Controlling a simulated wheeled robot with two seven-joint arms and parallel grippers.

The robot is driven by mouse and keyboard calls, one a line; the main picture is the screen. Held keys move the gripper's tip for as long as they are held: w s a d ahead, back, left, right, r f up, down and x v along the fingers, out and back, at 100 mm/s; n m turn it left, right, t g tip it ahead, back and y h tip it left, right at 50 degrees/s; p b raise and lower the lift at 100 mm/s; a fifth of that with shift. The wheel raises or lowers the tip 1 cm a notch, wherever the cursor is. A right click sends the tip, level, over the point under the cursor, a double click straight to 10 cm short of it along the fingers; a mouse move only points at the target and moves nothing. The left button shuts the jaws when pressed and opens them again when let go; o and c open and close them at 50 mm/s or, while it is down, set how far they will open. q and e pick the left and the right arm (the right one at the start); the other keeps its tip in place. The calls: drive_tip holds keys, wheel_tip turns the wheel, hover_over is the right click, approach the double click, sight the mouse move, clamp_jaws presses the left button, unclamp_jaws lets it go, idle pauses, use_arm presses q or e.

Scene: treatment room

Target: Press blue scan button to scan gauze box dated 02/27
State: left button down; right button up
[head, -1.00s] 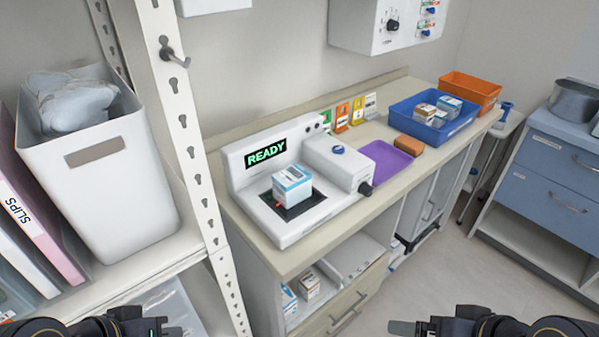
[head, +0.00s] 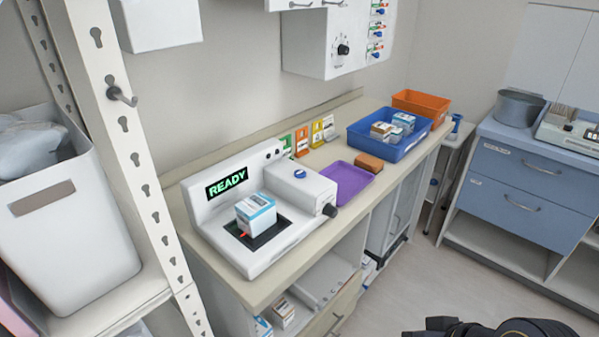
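A white scanner (head: 270,251) stands on the counter, its display (head: 226,183) reading READY in green. A white and blue box (head: 256,214) sits upright on the scanner's black pad (head: 284,224); its date is too small to read. A blue button (head: 300,174) is on top of the scanner's raised right block. A red mark shows on the pad by the box. Only a dark part of my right arm shows at the bottom edge, right of centre; its fingertips are not visible. My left gripper is out of view. Neither arm is near the scanner.
A purple tray (head: 348,180), a brown block (head: 369,162), a blue bin (head: 408,149) with several boxes and an orange bin (head: 430,101) are along the counter. A shelf post (head: 133,150) and white bin (head: 70,235) stand at left. Floor at right is clear.

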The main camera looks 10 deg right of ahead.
clamp_jaws()
idle(0.4)
idle(1.0)
